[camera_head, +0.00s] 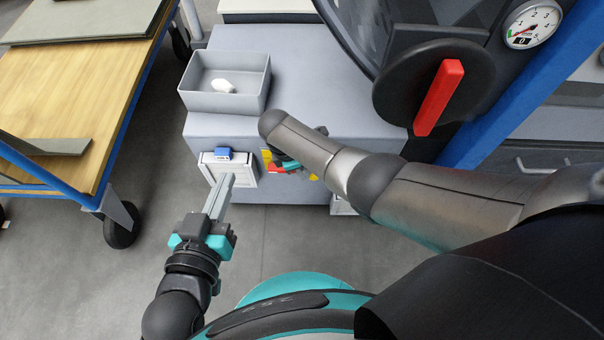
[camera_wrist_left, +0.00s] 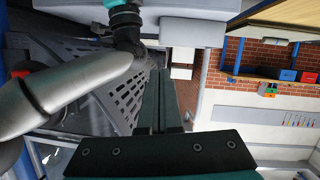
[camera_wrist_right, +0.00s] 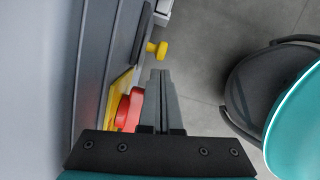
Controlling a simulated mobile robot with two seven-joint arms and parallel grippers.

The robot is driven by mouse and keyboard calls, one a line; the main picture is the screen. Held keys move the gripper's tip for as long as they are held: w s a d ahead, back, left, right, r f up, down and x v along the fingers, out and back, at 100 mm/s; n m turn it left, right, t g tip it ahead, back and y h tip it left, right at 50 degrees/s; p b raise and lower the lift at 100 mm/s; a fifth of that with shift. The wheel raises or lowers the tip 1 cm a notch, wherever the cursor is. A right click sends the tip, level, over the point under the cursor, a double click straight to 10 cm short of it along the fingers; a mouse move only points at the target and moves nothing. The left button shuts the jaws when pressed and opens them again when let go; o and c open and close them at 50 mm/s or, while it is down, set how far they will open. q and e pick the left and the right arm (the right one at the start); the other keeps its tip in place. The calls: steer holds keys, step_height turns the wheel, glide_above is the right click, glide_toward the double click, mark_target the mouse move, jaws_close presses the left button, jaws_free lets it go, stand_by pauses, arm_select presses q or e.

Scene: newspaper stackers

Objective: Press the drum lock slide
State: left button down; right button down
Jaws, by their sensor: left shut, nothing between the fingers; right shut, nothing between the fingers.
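I cannot tell for sure which part is the drum lock slide. On the front of the grey cabinet, a red knob (camera_wrist_right: 130,108) stands on a yellow plate (camera_wrist_right: 117,93), with a smaller yellow knob (camera_wrist_right: 157,49) beyond it in the right wrist view. My right gripper (camera_wrist_right: 160,73) is shut and empty beside the red knob, its tips short of the yellow knob; contact cannot be told. In the head view my right arm partly hides this gripper and the knobs.
A grey open bin (camera_head: 197,98) with a white item (camera_head: 223,86) stands on the cabinet (camera_head: 300,75). A round dark drum cover with a red handle (camera_head: 438,97) and a gauge (camera_head: 532,24) is at the upper right. A wooden-topped cart (camera_head: 95,100) stands at left.

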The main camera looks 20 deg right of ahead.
arm_select(q)
steer(key=shift+s+d+r+t+h+b, duration=0.4)
steer(key=shift+d+r+t+b, duration=0.15)
steer(key=shift+t, duration=0.35)
